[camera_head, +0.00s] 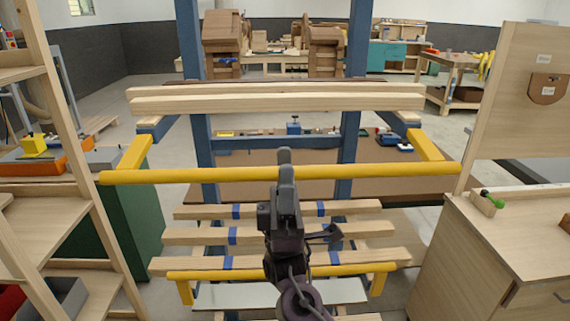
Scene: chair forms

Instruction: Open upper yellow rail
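The upper yellow rail (380,171) is a long bar running level across the middle of the view. Its two yellow side arms run back from its ends. My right gripper (286,168) comes up from the bottom centre, and its dark fingers overlap the middle of the rail. The fingers are seen nearly in line, one in front of the other, so I cannot tell whether they are around the rail, touching it, or open. The stretch of rail behind them is hidden. My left gripper is not in view.
A lower yellow rail (350,268) sits below several wooden slats (375,230) with blue bands. Blue posts (191,40) and pale beams (400,101) stand behind. A wooden shelf (45,130) is at left, and a wooden cabinet (465,245) at right.

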